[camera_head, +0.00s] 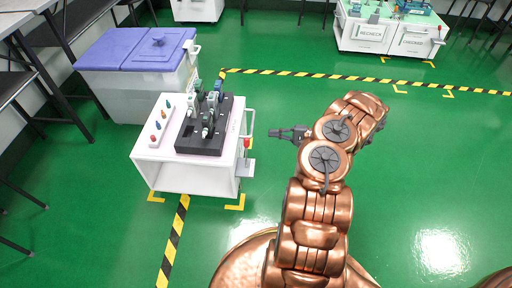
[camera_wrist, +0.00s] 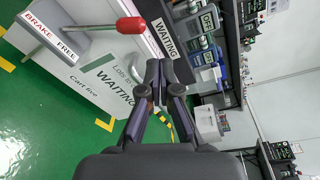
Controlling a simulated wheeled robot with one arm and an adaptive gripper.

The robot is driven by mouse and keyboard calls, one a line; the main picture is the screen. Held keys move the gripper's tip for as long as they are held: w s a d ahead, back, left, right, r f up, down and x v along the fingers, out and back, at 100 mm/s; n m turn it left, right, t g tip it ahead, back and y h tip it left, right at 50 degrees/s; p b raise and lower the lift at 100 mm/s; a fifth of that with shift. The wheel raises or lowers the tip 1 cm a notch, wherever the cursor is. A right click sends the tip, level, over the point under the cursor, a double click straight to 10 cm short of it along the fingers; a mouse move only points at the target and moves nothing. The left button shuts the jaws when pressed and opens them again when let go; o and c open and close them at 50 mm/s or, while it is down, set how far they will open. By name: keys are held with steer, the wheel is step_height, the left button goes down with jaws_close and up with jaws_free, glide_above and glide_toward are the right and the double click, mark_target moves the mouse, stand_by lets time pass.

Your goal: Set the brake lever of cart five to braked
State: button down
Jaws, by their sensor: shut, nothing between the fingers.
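Cart five (camera_head: 170,178) is a white cart left of my arm, and its name is printed on its panel in the wrist view (camera_wrist: 85,88). Its brake lever has a red knob (camera_wrist: 131,25) on a grey rod, left of and above my fingertips. The knob also shows at the cart's right side in the head view (camera_head: 247,143). A plate (camera_wrist: 48,34) by the rod reads BRAKE in red and FREE in black. I cannot tell surely which word the lever points to. My gripper (camera_wrist: 163,72) is shut and empty, apart from the knob, and points left towards the cart (camera_head: 275,133).
A black tray (camera_head: 183,149) with several testers and a strip of coloured pegs (camera_head: 156,130) are on the cart. A grey bin with purple lids (camera_head: 118,50) stands behind it. Another labelled cart (camera_head: 385,38) is at the back right. The green floor right of my arm is clear.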

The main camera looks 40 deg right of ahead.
steer(key=s+d+f+m+t+h, duration=0.1)
steer(key=s+d+f, duration=0.1)
steer(key=f, duration=0.3)
steer(key=shift+s+d+f+b, duration=0.15)
steer(key=shift+d+b, duration=0.3)
steer(key=shift+d, duration=0.3)
steer(key=w+a+b, duration=0.4)
steer(key=w+a, duration=0.2)
steer(key=a, duration=0.3)
steer(key=shift+w+a+r, duration=0.25)
steer(key=shift+w+a, duration=0.05)
steer(key=shift+w, duration=0.05)
steer(key=shift+a+r, duration=0.1)
